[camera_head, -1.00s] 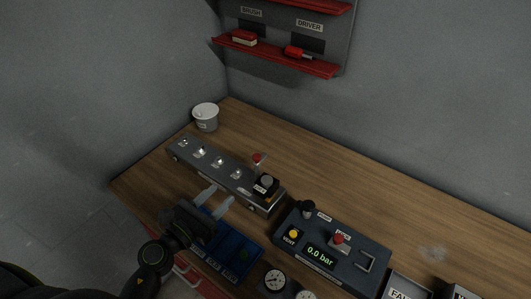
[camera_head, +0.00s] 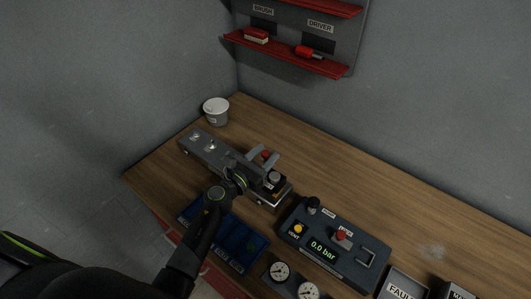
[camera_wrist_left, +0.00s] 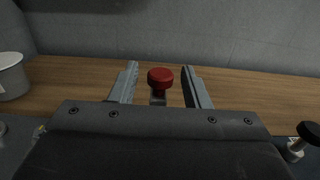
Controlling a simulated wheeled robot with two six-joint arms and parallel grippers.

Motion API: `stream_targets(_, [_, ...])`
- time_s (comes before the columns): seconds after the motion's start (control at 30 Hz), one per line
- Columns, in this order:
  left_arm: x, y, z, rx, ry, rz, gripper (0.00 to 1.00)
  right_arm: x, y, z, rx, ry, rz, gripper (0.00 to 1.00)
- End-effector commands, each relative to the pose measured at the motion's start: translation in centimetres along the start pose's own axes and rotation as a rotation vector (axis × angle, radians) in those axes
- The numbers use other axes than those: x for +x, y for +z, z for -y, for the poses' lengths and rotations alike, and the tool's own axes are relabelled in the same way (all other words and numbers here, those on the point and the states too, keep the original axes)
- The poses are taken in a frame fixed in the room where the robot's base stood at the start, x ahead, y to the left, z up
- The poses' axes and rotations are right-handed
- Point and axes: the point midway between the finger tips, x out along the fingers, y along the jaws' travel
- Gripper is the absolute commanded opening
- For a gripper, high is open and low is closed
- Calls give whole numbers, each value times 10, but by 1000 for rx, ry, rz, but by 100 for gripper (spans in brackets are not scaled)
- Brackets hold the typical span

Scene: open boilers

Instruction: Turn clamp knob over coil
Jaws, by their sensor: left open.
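The red clamp knob (camera_wrist_left: 160,79) stands on a short stem between the two open fingers of my left gripper (camera_wrist_left: 163,85) in the left wrist view, with a gap on each side. In the head view the knob (camera_head: 265,154) shows as a small red spot between the fingertips of the left gripper (camera_head: 263,156). The grey metal fixture (camera_head: 205,149) lies under my left gripper, which hides its middle. A round silver-topped black part (camera_head: 274,178) sits at the fixture's right end. I see no coil clearly. My right gripper is not in view.
A pressure box (camera_head: 335,248) reading 0.0 bar, with its own red knob (camera_head: 340,235), stands right of the fixture. A blue tray (camera_head: 235,247) lies in front. A white cup (camera_head: 215,112) stands behind left. The wooden bench (camera_head: 400,200) is clear toward the back right.

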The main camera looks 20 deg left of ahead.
Motion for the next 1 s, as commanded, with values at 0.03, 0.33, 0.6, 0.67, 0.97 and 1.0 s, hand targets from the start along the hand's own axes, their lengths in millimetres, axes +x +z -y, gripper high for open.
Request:
stream_targets(0.03, [3,0,0,0,0,-1,43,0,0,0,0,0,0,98])
stream_targets(0.33, [7,0,0,0,1,0,43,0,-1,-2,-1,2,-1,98])
stream_targets(0.6, [6,0,0,-1,1,0,14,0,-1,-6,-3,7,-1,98])
stream_targets(0.67, [6,0,0,-1,1,0,6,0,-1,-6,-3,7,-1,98])
stream_targets(0.97, [6,-1,0,0,-23,0,0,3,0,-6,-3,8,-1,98])
stream_targets(1.0, [6,-2,0,1,-35,-1,0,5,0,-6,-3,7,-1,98])
